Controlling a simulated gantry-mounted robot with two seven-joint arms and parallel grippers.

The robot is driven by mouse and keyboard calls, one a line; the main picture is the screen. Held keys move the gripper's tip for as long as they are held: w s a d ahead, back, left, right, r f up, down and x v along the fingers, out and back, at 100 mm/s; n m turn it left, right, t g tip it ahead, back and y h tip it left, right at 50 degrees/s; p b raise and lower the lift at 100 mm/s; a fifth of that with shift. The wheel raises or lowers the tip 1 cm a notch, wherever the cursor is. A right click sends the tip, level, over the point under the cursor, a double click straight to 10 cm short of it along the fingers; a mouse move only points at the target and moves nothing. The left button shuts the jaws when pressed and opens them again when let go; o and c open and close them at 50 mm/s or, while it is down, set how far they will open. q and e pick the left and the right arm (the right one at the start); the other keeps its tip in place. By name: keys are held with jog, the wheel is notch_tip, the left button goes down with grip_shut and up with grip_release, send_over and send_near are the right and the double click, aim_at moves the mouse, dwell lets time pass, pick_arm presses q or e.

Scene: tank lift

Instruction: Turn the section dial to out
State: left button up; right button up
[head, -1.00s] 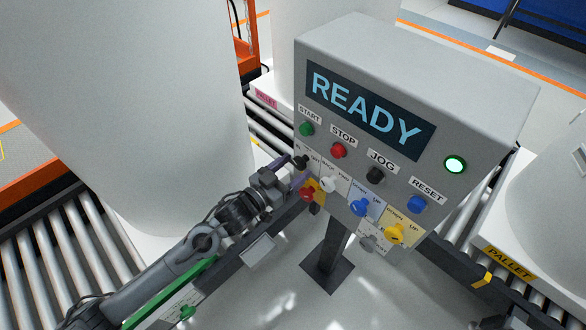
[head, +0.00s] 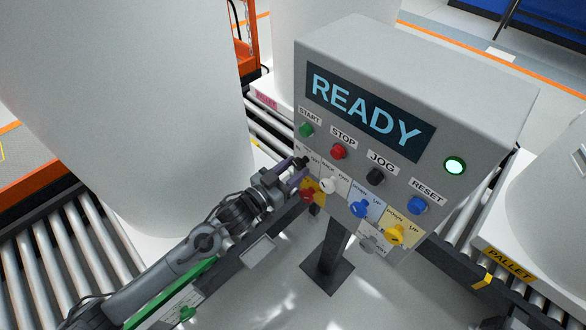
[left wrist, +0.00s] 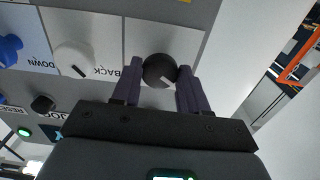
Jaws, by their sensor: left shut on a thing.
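The control box (head: 430,80) has a lower row of dials on pale label plates. My left gripper (head: 296,168) is at the black dial at the left end of that row. In the left wrist view the black dial (left wrist: 159,70) sits between the two purple fingers (left wrist: 160,84), which are shut on its sides. Its white pointer mark slants toward the lower right of that view. The dial's label text is not readable there, and fingers cover part of its plate. My right gripper is not in view.
A white dial (head: 327,185) marked BACK is next to the black one, with a blue dial (head: 359,208) and a yellow dial (head: 394,234) beyond. A red knob (head: 307,196) lies just below my gripper. A large white tank (head: 130,110) stands at left. The screen (head: 368,110) reads READY.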

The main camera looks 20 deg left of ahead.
pick_arm(q)
jog(key=m+p, duration=0.2)
jog(key=m, duration=0.2)
jog(key=shift+r+m+p, duration=0.1)
jog(key=shift+m+p, duration=0.2)
jog(key=m+p, duration=0.2)
jog(key=m, duration=0.4)
jog(key=m+p, duration=0.1)
jog(key=m, duration=0.5)
jog(key=shift+m+p, duration=0.3)
jog(key=shift+m, duration=0.1)
jog(key=m, duration=0.6)
jog(key=shift+p, duration=0.4)
jog(key=shift+m, duration=0.3)
jog(key=o, duration=1.1)
jog(key=shift+c, duration=0.2)
